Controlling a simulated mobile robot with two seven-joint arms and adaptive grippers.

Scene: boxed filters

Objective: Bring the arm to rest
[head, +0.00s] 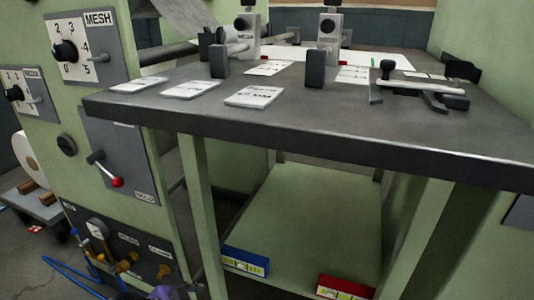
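A blue box (245,262) with a pale yellow label sits at the front edge of the green lower shelf (310,215), under the dark bench top. A red box (344,289) with a similar label sits further right on that shelf's front edge, partly cut off by the bottom of the picture. Nothing is seen touching either box.
The dark bench top (300,122) carries several white cards (254,96), upright grey devices (329,34) and a metal tool (420,88). A green machine with a MESH dial (66,51) and red-knobbed lever (116,182) stands left. Blue hose (68,274) lies at lower left.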

